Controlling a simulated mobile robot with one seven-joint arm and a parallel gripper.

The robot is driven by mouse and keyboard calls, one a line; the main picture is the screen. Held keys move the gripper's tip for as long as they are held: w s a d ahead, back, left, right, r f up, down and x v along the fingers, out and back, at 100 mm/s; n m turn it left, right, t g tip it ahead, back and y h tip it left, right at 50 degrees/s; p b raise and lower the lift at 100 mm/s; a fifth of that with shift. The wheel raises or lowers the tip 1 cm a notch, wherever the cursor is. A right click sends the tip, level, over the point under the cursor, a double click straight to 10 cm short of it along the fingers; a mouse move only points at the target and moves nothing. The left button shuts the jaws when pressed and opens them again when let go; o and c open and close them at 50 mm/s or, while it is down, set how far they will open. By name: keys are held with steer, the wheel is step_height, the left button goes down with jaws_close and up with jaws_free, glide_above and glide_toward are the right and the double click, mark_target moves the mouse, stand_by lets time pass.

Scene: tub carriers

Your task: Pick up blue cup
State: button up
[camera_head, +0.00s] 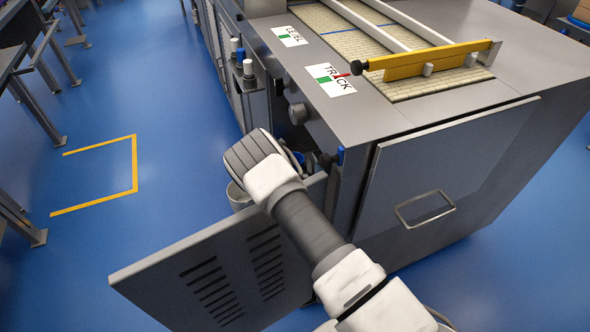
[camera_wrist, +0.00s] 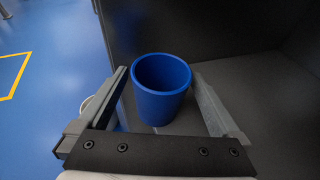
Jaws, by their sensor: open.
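The blue cup (camera_wrist: 162,104) stands upright with its open mouth up on a dark grey surface in the wrist view. My gripper (camera_wrist: 161,76) is open, with one grey finger on each side of the cup. The left finger is very close to the cup's wall; I cannot tell whether it touches. A gap shows on the right side.
A grey machine cabinet (camera_head: 430,165) stands at right, with a conveyor on top. Its vented door (camera_head: 225,270) stands open beside my arm. A pale round container (camera_head: 238,196) shows behind the door. Dark walls (camera_wrist: 200,28) enclose the cup's far side. Blue floor (camera_head: 100,240) is clear at left.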

steer(key=shift+w, duration=0.25)
steer(key=c, duration=1.3)
steer(key=shift+o, duration=0.2)
steer(key=shift+r, duration=0.1)
